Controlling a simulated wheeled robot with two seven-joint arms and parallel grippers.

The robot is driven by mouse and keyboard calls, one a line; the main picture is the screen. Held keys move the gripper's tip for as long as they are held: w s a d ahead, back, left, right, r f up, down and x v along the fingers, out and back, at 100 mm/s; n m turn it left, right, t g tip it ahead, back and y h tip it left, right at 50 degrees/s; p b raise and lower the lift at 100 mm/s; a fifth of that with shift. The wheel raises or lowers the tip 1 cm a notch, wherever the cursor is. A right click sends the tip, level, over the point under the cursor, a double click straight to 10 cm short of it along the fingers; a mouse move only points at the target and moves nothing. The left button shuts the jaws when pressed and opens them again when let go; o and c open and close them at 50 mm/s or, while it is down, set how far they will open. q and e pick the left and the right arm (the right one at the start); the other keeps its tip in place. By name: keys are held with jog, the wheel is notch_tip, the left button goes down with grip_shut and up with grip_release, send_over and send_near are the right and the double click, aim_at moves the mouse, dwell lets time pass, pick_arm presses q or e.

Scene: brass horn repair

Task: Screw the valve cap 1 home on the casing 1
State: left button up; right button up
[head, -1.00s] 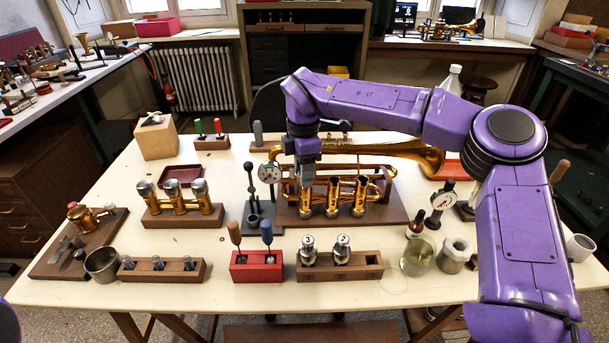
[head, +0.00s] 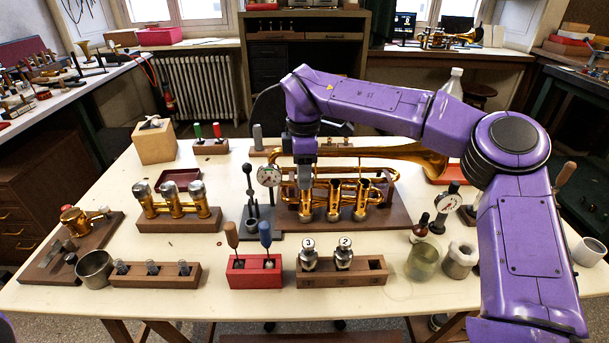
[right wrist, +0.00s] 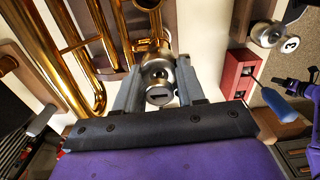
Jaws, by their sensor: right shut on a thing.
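The brass horn (head: 395,152) lies on a wooden board (head: 395,217), its upright casings in a row. My right gripper (head: 305,187) points down over the leftmost one, casing 1 (head: 306,206). The fingers hide the cap in the head view.
A wooden block (head: 340,279) with two numbered valves stands in front of the horn. A glass jar (head: 422,262) is at the right. Bare tabletop lies along the front.

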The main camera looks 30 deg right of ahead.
jog(key=shift+f+m+b, duration=0.15)
jog(key=shift+m+b, duration=1.55)
jog(key=shift+b, duration=0.2)
jog(key=shift+m+b, duration=0.3)
jog(key=shift+b, duration=0.05)
jog(key=shift+m+b, duration=0.6)
jog(key=shift+b, duration=0.15)
jog(key=shift+w+m+b, duration=0.1)
jog(key=shift+m+b, duration=1.7)
jog(key=shift+b, duration=0.3)
jog(key=shift+d+m, duration=0.1)
jog(key=shift+m, duration=0.2)
